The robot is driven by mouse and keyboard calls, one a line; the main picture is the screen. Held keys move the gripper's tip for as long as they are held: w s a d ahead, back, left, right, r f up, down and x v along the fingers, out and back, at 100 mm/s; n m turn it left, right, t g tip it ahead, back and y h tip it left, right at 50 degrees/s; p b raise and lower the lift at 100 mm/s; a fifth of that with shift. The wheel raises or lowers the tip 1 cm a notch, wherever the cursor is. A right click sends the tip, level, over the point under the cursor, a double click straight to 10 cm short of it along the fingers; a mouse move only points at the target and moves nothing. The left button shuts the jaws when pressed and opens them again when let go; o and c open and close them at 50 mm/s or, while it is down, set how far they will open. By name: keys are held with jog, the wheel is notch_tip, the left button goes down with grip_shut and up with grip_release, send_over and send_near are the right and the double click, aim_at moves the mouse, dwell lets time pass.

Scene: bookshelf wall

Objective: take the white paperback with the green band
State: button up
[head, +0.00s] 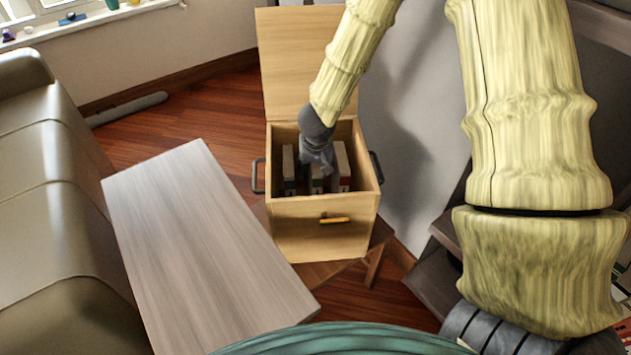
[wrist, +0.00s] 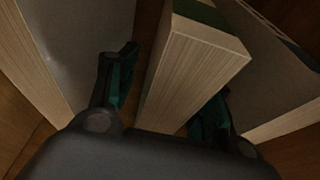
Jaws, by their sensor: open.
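My gripper (head: 318,160) reaches down into an open wooden box from above. In the wrist view my gripper (wrist: 170,80) is open, one finger on each side of a pale book (wrist: 190,70) whose page edges face the camera. A strip of green shows on this book's cover at the top of the view, so it looks like the white paperback with the green band. In the head view the middle book (head: 316,184) is mostly hidden by my gripper, and I cannot read its band. Whether the fingers touch the book is unclear.
The wooden box (head: 318,235) has its lid (head: 295,60) raised, dark side handles and a yellow front handle (head: 334,220). Other books stand left (head: 289,170) and right (head: 343,167) of my gripper. A grey-brown tabletop (head: 205,245) and a sofa (head: 50,200) lie left.

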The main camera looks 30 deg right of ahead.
dwell(0.3)
grip_shut()
dwell(0.6)
